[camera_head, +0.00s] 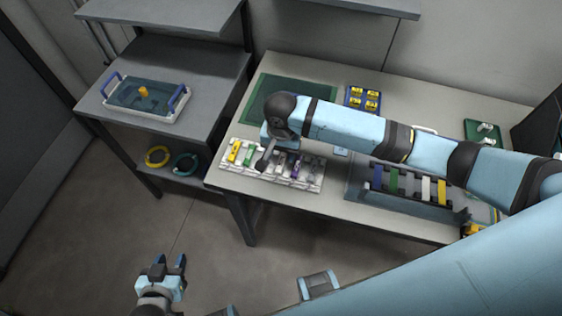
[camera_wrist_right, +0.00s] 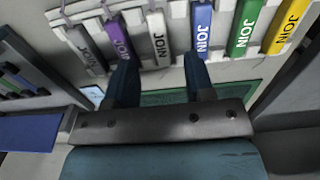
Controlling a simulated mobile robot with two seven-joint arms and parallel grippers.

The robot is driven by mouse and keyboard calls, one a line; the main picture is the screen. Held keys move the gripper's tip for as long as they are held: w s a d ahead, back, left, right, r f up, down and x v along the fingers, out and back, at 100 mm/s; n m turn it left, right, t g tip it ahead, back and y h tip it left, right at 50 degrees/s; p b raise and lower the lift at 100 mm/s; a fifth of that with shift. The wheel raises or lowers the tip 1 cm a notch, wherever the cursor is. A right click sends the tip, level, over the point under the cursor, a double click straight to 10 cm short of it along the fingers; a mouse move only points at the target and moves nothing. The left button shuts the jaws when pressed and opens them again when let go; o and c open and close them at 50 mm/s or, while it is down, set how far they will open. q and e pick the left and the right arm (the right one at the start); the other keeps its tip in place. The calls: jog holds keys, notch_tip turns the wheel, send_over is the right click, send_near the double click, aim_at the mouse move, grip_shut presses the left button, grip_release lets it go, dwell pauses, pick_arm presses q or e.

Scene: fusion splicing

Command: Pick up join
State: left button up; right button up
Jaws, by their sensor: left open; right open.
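Several strips marked JOIN stand in a white rack (camera_head: 316,184) on the table's front left. In the right wrist view they are yellow (camera_wrist_right: 286,26), green (camera_wrist_right: 243,28), blue (camera_wrist_right: 202,30), white (camera_wrist_right: 158,40), purple (camera_wrist_right: 120,40) and grey (camera_wrist_right: 86,48). My right gripper (camera_wrist_right: 162,65) is open above the rack. The white join shows between its fingertips, and the blue one lies by one finger. I cannot tell whether they touch. In the head view my arm hides the rack's middle. My left gripper (camera_head: 169,263) is open and empty over the floor.
A grey holder with coloured strips (camera_head: 408,184) stands right of the rack. A green mat (camera_head: 262,90) and a blue tray of yellow pieces (camera_head: 349,98) lie behind. A side table holds a tray (camera_head: 127,102); yellow (camera_head: 157,156) and teal rings lie on its lower shelf.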

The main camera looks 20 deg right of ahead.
aim_at(281, 162)
notch_tip(281, 162, down, 4)
jog(key=shift+f, duration=0.2)
grip_shut()
